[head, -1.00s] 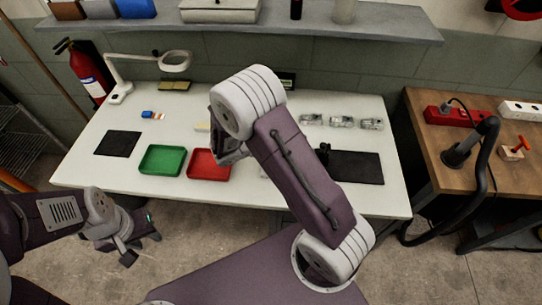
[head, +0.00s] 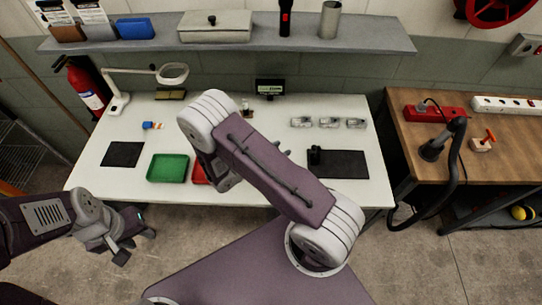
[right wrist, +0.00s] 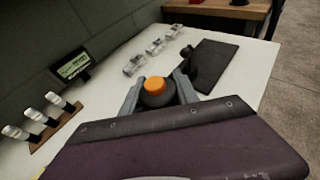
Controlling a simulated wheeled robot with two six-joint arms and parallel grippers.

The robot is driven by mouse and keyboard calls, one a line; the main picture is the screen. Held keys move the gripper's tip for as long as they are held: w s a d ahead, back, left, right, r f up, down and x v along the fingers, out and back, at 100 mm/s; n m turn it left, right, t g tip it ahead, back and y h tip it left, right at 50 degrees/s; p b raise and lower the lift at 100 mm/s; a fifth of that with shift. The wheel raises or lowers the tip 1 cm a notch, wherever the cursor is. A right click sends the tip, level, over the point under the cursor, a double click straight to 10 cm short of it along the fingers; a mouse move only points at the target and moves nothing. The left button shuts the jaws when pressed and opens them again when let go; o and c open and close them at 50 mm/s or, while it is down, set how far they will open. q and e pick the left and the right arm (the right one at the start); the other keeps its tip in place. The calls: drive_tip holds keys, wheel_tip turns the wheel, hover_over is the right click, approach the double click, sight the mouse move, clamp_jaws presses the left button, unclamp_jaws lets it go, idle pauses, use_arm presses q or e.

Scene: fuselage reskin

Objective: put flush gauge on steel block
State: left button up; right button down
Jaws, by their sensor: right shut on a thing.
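My right gripper (right wrist: 158,84) is shut on a dark round thing with an orange cap, which looks like the flush gauge (right wrist: 155,87). In the right wrist view the fingers are on both sides of it, above the white table. In the head view my right arm hides this gripper's fingers and the gauge. My left gripper (head: 136,246) is open and empty in front of the table, at lower left. I cannot make out the steel block for sure; my right arm covers part of the table middle.
The white table (head: 352,194) holds a green tray (head: 168,168), a partly hidden red tray (head: 199,174), a dark mat (head: 343,165) with a black object (head: 314,157), and a small display (head: 270,88). Clear-grey parts (head: 329,122) stand at back right. A magnifier lamp (head: 172,74) stands back left.

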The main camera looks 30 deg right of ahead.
drive_tip(key=f, duration=0.1)
drive_tip(key=w+a+f, duration=0.1)
drive_tip(key=f, duration=0.1)
drive_tip(key=w+f, duration=0.1)
drive_tip(key=f, duration=0.1)
drive_tip(key=shift+w+a, duration=0.15)
drive_tip(key=shift+w+f, duration=0.1)
drive_tip(key=shift+f, duration=0.25)
drive_tip(key=shift+f, duration=0.2)
drive_tip(key=c, duration=0.9)
unclamp_jaws()
